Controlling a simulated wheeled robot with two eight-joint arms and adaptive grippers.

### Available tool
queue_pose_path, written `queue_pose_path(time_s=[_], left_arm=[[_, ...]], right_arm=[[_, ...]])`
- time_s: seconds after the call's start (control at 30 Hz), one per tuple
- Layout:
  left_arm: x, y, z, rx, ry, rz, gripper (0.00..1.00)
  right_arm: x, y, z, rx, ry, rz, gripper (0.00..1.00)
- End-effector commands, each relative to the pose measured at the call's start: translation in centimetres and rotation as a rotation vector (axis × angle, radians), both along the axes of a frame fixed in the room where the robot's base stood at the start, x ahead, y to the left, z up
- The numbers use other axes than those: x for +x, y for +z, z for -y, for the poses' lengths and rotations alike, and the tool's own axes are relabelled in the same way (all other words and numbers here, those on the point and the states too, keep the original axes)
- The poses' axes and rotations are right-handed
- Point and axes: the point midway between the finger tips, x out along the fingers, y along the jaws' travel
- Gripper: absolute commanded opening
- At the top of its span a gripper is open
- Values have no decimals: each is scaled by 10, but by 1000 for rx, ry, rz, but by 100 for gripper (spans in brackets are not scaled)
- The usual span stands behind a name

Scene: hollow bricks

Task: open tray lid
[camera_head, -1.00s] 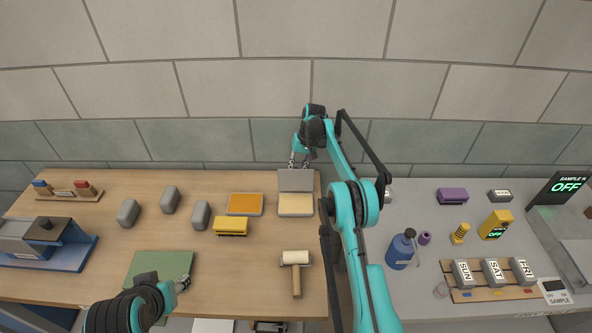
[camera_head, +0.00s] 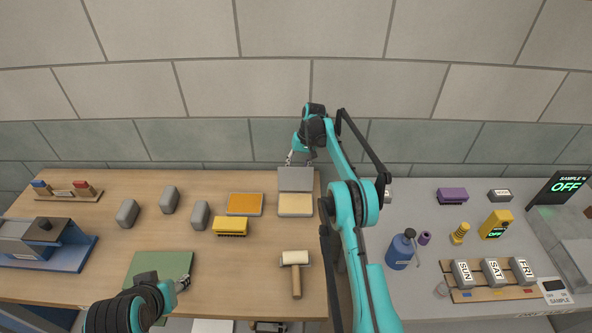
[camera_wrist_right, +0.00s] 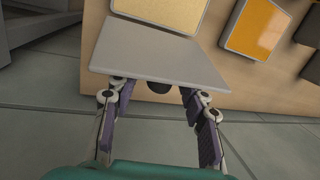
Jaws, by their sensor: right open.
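The tray (camera_head: 296,206) with a pale yellow inside stands near the back edge of the wooden table. Its grey lid (camera_head: 295,180) is raised at the tray's back side, leaving the inside uncovered. In the right wrist view the lid (camera_wrist_right: 158,55) is a flat grey plate just beyond my fingertips. My right gripper (camera_head: 301,158) is open behind the lid's back edge, its fingers spread (camera_wrist_right: 155,90). I cannot tell whether a fingertip touches the lid. My left gripper (camera_head: 184,283) is low over the green mat, too small to read.
An orange tray (camera_head: 244,205) and a yellow block (camera_head: 231,226) lie left of the tray. Several grey blocks (camera_head: 200,215) stand farther left. A mallet (camera_head: 296,272) lies in front. A blue bottle (camera_head: 400,249) stands right of my right arm. The wall is close behind.

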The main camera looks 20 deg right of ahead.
Motion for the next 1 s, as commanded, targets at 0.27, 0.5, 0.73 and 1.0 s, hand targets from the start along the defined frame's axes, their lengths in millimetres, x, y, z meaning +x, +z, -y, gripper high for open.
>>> queue_pose_path(time_s=[0.27, 0.5, 0.73, 1.0], left_arm=[[0, 0, 0, 0, 0, 0, 44], [0, 0, 0, 0, 0, 0, 44], [0, 0, 0, 0, 0, 0, 44], [0, 0, 0, 0, 0, 0, 44]], right_arm=[[0, 41, 12, 0, -2, 0, 44], [0, 67, 19, 0, -1, 1, 44], [0, 70, 19, 0, -1, 1, 44], [0, 70, 19, 0, -1, 1, 44]])
